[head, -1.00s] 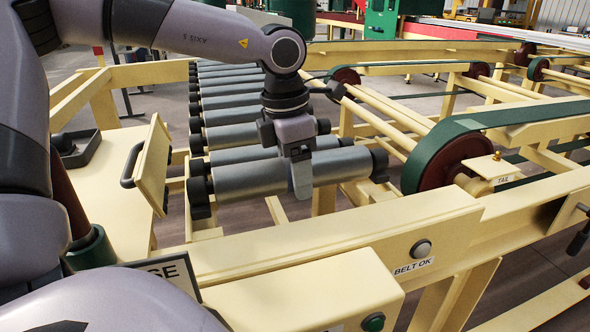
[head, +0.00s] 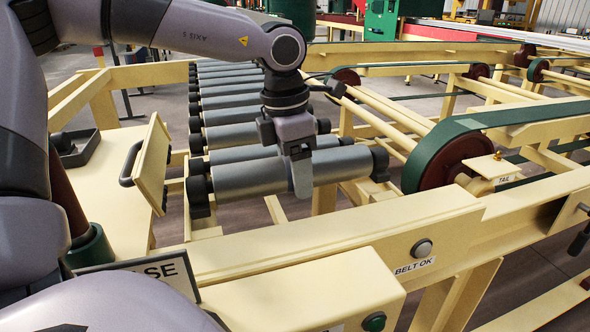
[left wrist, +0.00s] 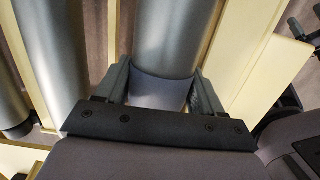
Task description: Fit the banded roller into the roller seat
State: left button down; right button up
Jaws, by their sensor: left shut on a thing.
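My left gripper (head: 302,178) is shut around the nearest grey roller (head: 340,166), close to its middle. This roller lies level across the near end of the roller row, with dark end pieces at both ends. In the left wrist view, the same roller (left wrist: 168,40) runs between the two fingers of the gripper (left wrist: 160,90). I cannot make out the roller seat, or whether the roller's ends rest in one. My right gripper is not in view.
More grey rollers (head: 225,105) lie in a row behind. A hinged cream panel with a black handle (head: 153,165) stands to the left. A green belt on a dark red pulley (head: 447,166) is to the right. A cream beam (head: 340,240) crosses in front.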

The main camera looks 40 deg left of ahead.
pick_arm(q)
jog(key=shift+f+b, duration=0.7)
jog(key=shift+b, duration=0.1)
jog(key=shift+d+f+b, duration=0.2)
jog(key=shift+f+b, duration=0.45)
dwell(0.3)
jog(key=shift+a, duration=0.25)
jog(key=shift+r+p, duration=0.65)
jog(key=shift+r, duration=0.25)
jog(key=shift+b, duration=0.3)
dwell(1.2)
jog(key=shift+f+b, duration=0.8)
jog(key=shift+f, duration=0.2)
jog(key=shift+c, duration=0.3)
grip_release()
jog(key=shift+s+f, duration=0.1)
jog(key=shift+f, duration=0.05)
jog(key=r, duration=0.5)
jog(key=r+p, duration=0.1)
jog(key=r, duration=0.1)
jog(key=shift+s+a+r, duration=0.15)
jog(key=shift+s+r, duration=0.05)
jog(key=shift+s, duration=0.1)
